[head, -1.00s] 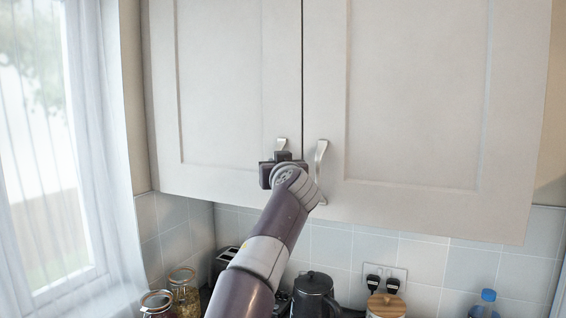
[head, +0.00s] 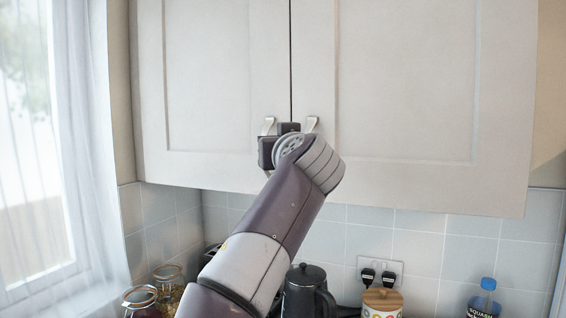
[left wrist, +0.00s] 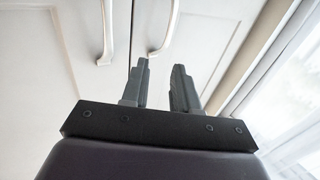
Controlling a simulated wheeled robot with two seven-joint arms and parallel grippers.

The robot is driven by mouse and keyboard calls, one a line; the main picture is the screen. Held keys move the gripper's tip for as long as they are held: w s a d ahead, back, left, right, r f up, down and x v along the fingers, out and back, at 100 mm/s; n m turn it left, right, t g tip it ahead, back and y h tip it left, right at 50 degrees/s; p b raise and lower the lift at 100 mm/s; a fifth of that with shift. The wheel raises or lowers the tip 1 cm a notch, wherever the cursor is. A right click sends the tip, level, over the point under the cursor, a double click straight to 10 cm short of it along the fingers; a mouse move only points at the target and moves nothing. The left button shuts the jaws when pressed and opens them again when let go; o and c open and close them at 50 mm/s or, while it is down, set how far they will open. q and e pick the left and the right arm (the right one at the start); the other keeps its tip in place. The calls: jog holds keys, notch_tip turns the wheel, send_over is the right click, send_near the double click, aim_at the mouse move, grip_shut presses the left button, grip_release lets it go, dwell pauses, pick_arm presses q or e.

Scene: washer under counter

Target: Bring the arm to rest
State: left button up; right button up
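The cupboard has a left door (head: 215,95) and a right door (head: 410,90), both shut, with a thin dark seam between them. Each door has a metal handle at its lower inner corner, the left handle (head: 268,124) and the right handle (head: 311,124). My left arm reaches up in front of them, and its wrist hides the lower part of the handles. My left gripper (left wrist: 160,85) has its two fingers apart with nothing between them. In the left wrist view the handles lie beyond the fingertips; I see no contact. My right gripper is in neither view.
Below the cupboard stand a dark kettle (head: 306,292), a canister with a wooden lid (head: 382,302), glass jars (head: 140,302) and a squash bottle (head: 484,300). A curtained window (head: 50,150) is at the left.

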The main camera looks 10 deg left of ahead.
pick_arm(q)
jog(key=shift+s, duration=0.35)
jog(key=shift+s, duration=0.1)
